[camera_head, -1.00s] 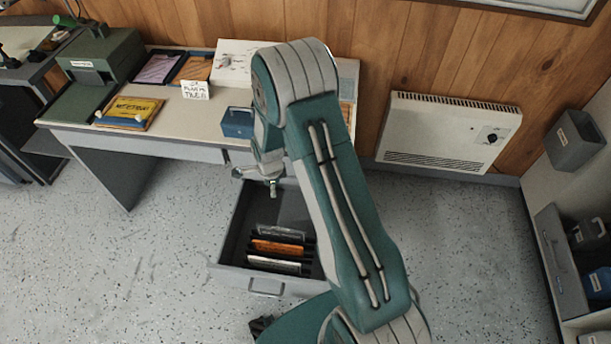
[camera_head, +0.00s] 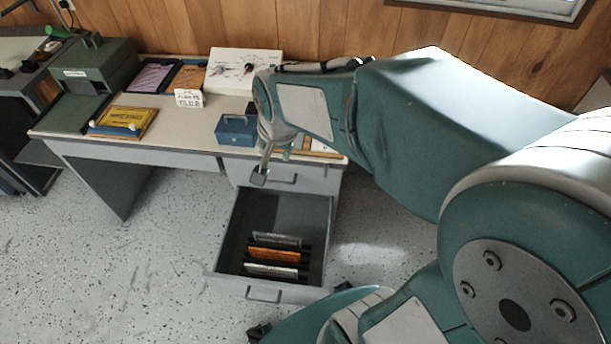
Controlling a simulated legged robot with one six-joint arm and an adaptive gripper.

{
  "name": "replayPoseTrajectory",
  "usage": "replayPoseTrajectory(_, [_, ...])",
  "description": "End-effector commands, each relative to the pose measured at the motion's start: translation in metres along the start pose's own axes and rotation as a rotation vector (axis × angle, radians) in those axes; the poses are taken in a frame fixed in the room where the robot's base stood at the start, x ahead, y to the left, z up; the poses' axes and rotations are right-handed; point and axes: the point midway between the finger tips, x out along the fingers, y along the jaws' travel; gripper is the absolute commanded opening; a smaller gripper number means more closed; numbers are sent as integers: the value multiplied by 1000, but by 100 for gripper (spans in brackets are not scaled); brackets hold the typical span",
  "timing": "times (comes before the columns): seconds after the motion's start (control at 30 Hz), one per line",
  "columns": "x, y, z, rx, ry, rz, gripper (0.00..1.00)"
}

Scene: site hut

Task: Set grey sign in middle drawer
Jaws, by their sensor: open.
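A drawer (camera_head: 313,225) under the right side of the desk is pulled out, below a closed upper drawer (camera_head: 305,176). Inside, near its front, several dark dividers hold upright plates: a grey sign (camera_head: 276,239) at the back, an orange sign (camera_head: 273,254) in the middle and a whitish sign (camera_head: 271,270) in front. Their lettering is too small to read. My gripper (camera_head: 261,177) is open and appears empty, in front of the closed upper drawer and above the back of the open one. It is apart from the signs. One finger is partly hidden.
The desk (camera_head: 190,150) carries a blue box (camera_head: 236,130), a white knobbed panel (camera_head: 243,70), a small lettered card (camera_head: 188,98), a yellow sign (camera_head: 124,121) and a green machine (camera_head: 95,70). My arm hides the right side. Floor left of the drawer is clear.

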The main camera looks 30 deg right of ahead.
Motion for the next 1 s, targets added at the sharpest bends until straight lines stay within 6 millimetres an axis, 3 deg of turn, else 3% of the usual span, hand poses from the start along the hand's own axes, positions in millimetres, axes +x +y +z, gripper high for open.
replayPoseTrajectory(0.2, [-51, 22, 27, -245, 54, -33, 48])
replayPoseTrajectory(0.5, [-96, 55, 69, -569, 127, -52, 48])
replayPoseTrajectory(0.7, [-104, 65, 82, -668, 146, -52, 48])
replayPoseTrajectory(1.0, [-104, 66, 82, -674, 146, -52, 48])
